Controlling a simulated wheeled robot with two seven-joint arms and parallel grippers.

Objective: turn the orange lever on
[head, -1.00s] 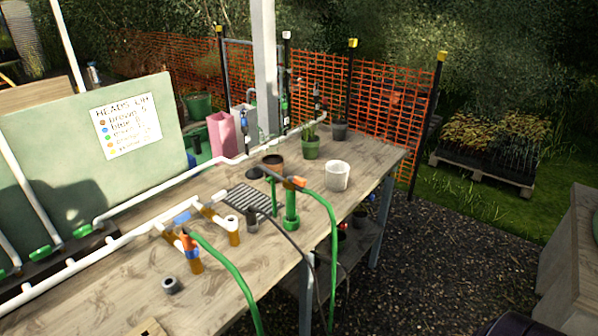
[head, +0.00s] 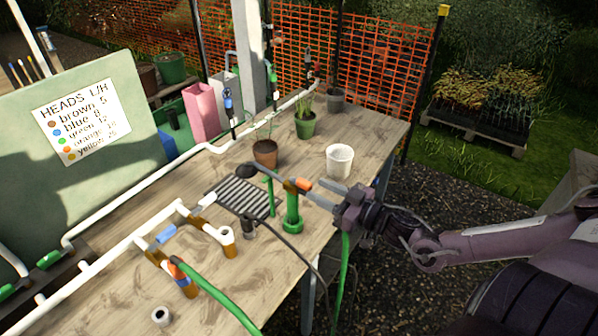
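A small orange piece (head: 303,184), which looks like the lever, sits at the top of an upright green pipe fitting (head: 292,212) near the table's front edge. My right gripper (head: 314,189) reaches in from the right at the height of this piece. Another orange part (head: 175,270) is on a pipe fitting with a green hose at the lower left. My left gripper is not in view.
The wooden table (head: 370,140) holds a white pot (head: 339,161), a brown pot (head: 265,152), a green pot (head: 305,125) and a black grate (head: 242,198). White pipework (head: 120,250) runs along the left. A green hose (head: 344,270) hangs below my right gripper.

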